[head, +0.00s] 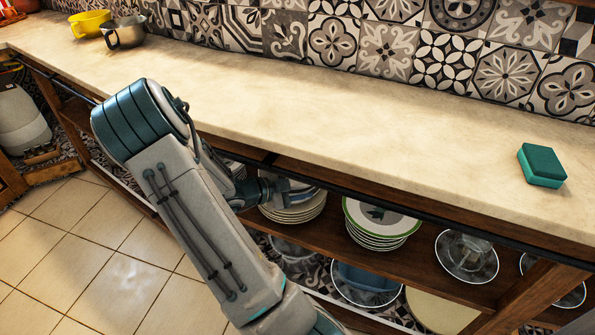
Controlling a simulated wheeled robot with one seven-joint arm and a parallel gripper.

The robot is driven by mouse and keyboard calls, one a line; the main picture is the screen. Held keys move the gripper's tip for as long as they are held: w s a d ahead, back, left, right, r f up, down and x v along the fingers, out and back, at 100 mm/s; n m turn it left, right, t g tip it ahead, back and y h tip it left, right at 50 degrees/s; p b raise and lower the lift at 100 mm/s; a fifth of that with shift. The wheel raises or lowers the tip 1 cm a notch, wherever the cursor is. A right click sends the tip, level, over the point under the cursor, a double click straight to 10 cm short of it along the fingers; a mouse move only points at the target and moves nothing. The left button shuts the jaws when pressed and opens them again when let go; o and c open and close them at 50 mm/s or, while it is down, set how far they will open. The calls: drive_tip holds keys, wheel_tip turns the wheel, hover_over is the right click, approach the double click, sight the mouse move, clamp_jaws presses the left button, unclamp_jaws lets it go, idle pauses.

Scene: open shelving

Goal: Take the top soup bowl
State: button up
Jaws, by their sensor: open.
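A stack of cream dishes (293,212), which look like the soup bowls, stands on the shelf under the counter. The top of the stack is partly covered by my gripper (290,190), so the top bowl is hard to make out. My gripper reaches in under the counter edge from the left, right at the upper part of this stack. It is open. Its fingertips are small and dark in the shade, and I cannot tell whether they touch or straddle a rim.
A stack of green-rimmed plates (381,222) stands right of the bowls, then glassware (466,256). The counter (330,120) overhangs closely above. On it are a green sponge (541,165), a yellow bowl (90,24) and a metal pot (126,33). The floor at left is clear.

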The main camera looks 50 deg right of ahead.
clamp_jaws()
